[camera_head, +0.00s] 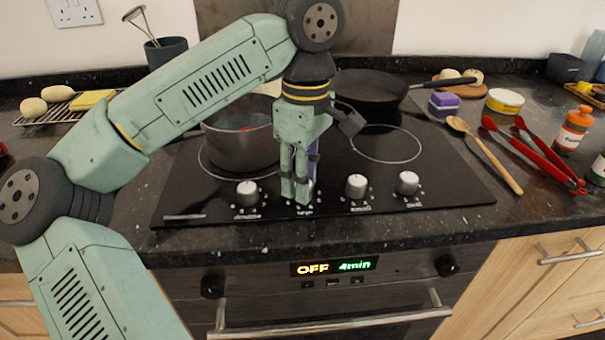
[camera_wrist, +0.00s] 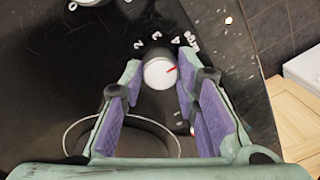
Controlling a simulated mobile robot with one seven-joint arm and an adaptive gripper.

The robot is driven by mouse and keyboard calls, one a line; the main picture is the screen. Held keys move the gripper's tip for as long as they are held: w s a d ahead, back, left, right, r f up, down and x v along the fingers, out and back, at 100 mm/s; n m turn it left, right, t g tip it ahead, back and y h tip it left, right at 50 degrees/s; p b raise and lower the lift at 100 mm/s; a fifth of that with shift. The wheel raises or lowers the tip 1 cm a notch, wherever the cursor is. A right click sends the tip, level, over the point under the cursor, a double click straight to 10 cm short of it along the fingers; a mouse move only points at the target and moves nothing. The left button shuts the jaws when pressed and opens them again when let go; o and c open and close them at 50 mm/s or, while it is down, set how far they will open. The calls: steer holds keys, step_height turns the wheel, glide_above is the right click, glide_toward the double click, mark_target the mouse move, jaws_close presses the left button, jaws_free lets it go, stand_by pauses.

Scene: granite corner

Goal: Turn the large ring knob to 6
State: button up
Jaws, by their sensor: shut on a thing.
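My gripper (camera_head: 296,192) points down at the front edge of the black hob (camera_head: 450,185), over the second knob from the left. In the wrist view, its purple-padded fingers are shut around a round pale knob (camera_wrist: 157,75). A red pointer line on that knob points to the upper right. White digits are printed around it, tilted in this view; 2, 3 and 4 seem readable, the rest is unclear. In the head view my fingers hide most of this knob. The other silver knobs, left (camera_head: 247,190), right (camera_head: 357,184) and far right (camera_head: 408,181), stand free.
A pot (camera_head: 238,145) stands on the left ring, a frying pan (camera_head: 368,92) at the back. A wooden spoon (camera_head: 487,155) and red tongs (camera_head: 535,150) lie to the right. The oven display (camera_head: 334,267) reads OFF and 4min.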

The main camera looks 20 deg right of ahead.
steer(key=m, duration=0.5)
steer(key=shift+m+p, duration=0.35)
steer(key=shift+m, duration=0.05)
steer(key=m, duration=0.5)
steer(key=shift+d+m+t, duration=0.1)
steer(key=shift+m+t, duration=0.2)
steer(key=shift+m, duration=0.3)
steer(key=o, duration=1.2)
steer(key=shift+c, duration=0.2)
steer(key=shift+r, duration=0.1)
step_height(320, 180, up, 12)
steer(key=shift+s+d, duration=0.15)
steer(key=shift+d, duration=0.1)
